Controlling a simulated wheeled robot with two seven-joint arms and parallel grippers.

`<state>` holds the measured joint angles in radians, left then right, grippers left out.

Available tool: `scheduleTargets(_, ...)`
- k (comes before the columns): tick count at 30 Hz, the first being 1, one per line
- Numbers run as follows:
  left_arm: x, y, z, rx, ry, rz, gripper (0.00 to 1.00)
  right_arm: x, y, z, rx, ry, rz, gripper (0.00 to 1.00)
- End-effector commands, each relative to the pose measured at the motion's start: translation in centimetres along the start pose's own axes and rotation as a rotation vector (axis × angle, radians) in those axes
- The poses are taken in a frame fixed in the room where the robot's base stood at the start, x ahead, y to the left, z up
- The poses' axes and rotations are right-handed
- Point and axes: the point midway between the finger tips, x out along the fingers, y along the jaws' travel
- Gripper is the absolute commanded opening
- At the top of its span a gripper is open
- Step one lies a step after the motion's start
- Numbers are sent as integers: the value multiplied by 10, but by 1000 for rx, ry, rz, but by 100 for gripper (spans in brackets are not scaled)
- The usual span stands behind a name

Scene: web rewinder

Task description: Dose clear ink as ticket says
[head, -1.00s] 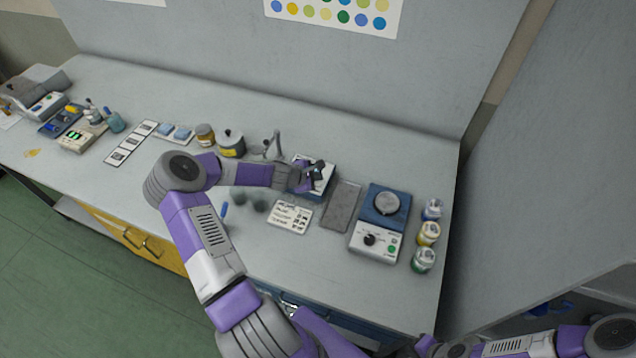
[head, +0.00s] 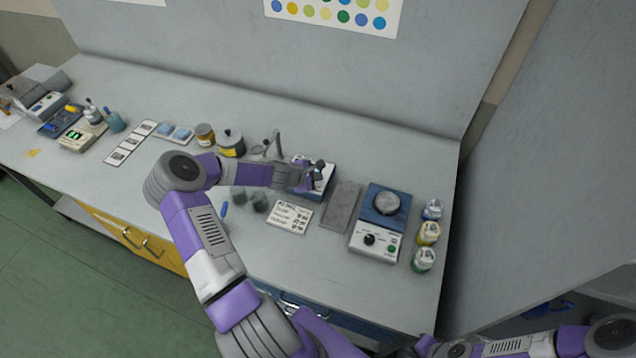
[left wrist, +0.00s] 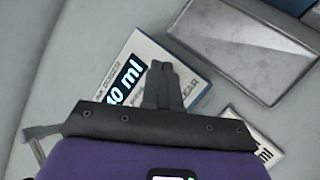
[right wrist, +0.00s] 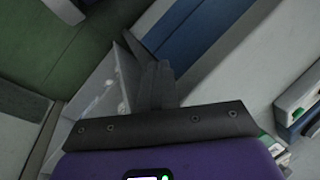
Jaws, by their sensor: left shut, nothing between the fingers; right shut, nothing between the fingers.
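A dosing unit with a white top and blue base (head: 325,186) stands near the middle of the bench. In the left wrist view its white panel (left wrist: 188,52) shows a dark display reading "10 ml" and partly covered lettering that seems to say "CLEAR". My left gripper (head: 318,167) is shut and empty over this panel; its fingertips (left wrist: 161,66) cover part of it, and contact cannot be told. A white printed ticket (head: 290,217) lies in front, its text too small to read. My right gripper (right wrist: 155,72) is shut and empty, away from the dosing unit.
A grey plate (head: 340,207) lies right of the unit, then a blue and white device with a round pan (head: 386,204). Several jars (head: 429,233) line the right end. Two dark cups (head: 259,202) stand near my left forearm. A lidded pot (head: 231,146) stands behind.

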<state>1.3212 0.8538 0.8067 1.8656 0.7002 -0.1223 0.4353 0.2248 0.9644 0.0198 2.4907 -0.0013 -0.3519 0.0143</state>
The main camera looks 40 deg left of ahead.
Motion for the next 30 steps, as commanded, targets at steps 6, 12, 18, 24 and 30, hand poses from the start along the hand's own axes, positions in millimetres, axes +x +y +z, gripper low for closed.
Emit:
scheduleTargets(6,6,-4,-4,0,0,-1,0,9,3,0,0,0,0,0)
scheduleTargets(12,6,-4,-4,0,0,-1,0,9,3,0,0,0,0,0)
scheduleTargets(18,6,-4,-4,0,0,0,0,9,3,0,0,0,0,0)
scheduleTargets(24,7,-5,-5,0,0,0,0,11,4,0,0,0,0,0)
scheduleTargets(30,9,-6,-6,0,0,0,0,13,5,-1,0,0,0,0)
